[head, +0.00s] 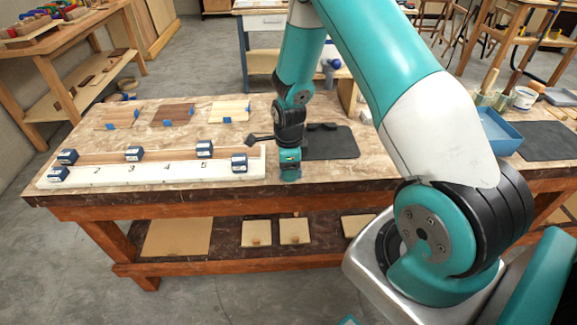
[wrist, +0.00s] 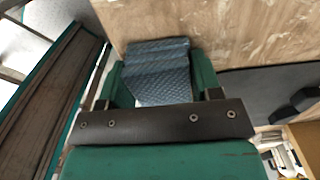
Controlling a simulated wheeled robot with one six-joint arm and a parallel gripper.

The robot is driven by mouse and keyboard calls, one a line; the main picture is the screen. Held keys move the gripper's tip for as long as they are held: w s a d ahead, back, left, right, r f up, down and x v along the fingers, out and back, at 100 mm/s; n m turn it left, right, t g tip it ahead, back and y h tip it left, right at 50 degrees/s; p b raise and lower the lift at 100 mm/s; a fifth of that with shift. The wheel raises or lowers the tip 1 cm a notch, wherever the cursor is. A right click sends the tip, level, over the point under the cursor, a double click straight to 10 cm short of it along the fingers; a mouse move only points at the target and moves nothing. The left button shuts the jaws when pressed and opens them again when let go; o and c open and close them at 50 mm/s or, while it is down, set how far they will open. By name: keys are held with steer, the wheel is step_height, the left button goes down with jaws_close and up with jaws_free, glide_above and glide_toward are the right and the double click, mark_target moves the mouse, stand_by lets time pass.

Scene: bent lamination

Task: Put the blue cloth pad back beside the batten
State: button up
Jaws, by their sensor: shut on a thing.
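My gripper (wrist: 155,85) is shut on the blue cloth pad (wrist: 158,72), which has a quilted surface and sits between the teal fingers in the wrist view. In the head view my gripper (head: 289,172) points down at the front edge of the workbench, just right of the white board's end. The pad cannot be made out there. The batten (head: 172,155), a long thin brown strip, lies along the white numbered board (head: 110,174) to the left of my gripper. Several blue-and-white blocks (head: 134,154) stand along it.
A dark mat (head: 335,148) with dark items lies right of my gripper. Wood pieces with blue tags (head: 174,114) lie behind the batten. A blue tray (head: 500,130) is at the right. Bench top (head: 75,140) between the wood pieces and board is clear.

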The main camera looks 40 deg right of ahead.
steer(key=shift+f, duration=0.2)
steer(key=o, duration=1)
steer(key=shift+c, duration=0.2)
steer(key=s+a+r+n+b, duration=0.1)
steer(key=a+r+n, duration=0.2)
steer(key=r, duration=0.6)
steer(key=s+a+r+n, duration=0.1)
steer(key=a+r+n, duration=0.2)
steer(key=r, duration=0.5)
steer(key=s+a+r+n+y, duration=0.2)
steer(key=s+a+r+n, duration=0.4)
steer(key=n, duration=0.7)
steer(key=s+a+r+n+y, duration=0.2)
steer(key=s+a+r+n, duration=0.3)
steer(key=s+a+n, duration=0.5)
steer(key=s+n, duration=0.3)
steer(key=s, duration=0.1)
steer(key=shift+s+r, duration=0.25)
steer(key=shift+r, duration=0.15)
